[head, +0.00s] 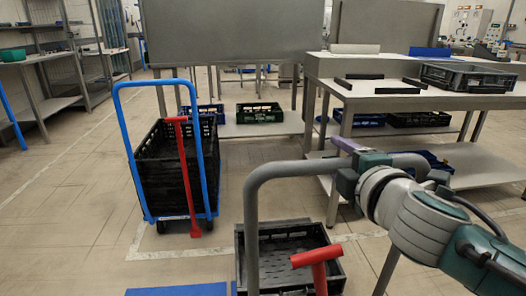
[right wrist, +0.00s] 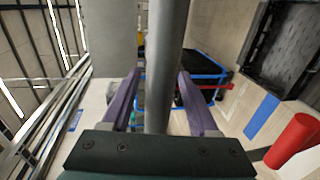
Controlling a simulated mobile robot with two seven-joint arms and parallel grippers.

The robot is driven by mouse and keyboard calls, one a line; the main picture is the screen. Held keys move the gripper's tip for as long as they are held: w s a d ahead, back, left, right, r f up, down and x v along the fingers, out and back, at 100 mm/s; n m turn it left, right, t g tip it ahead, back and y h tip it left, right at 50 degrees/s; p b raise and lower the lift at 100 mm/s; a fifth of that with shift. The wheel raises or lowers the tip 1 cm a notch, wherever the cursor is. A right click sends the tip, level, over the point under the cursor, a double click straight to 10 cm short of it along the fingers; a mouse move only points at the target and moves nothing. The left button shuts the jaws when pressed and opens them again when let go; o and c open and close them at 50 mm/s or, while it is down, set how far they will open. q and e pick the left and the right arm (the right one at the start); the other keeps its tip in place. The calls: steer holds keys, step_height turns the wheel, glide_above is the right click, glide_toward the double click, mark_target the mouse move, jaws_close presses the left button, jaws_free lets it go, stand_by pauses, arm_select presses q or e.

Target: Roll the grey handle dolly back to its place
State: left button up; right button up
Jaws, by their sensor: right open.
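The grey handle dolly stands close in front of me; its thick grey handle (head: 252,215) rises as an arch in the head view. A black crate (head: 240,262) sits low behind the handle. My right gripper (head: 347,160) is at the handle's top bar, its purple fingers open. In the right wrist view the grey bar (right wrist: 166,40) runs between the two open fingers (right wrist: 158,85), with gaps showing beside it. The dolly's wheels are out of the picture. My left gripper is not in view.
A blue-handled dolly (head: 122,130) with black crates and a red T-handled bar (head: 187,180) stands ahead left. A red T-handle (head: 318,258) stands at the near crate. A steel table (head: 450,100) is on the right.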

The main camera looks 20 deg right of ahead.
steer(key=shift+c, duration=0.3)
jaws_close()
stand_by(1.2)
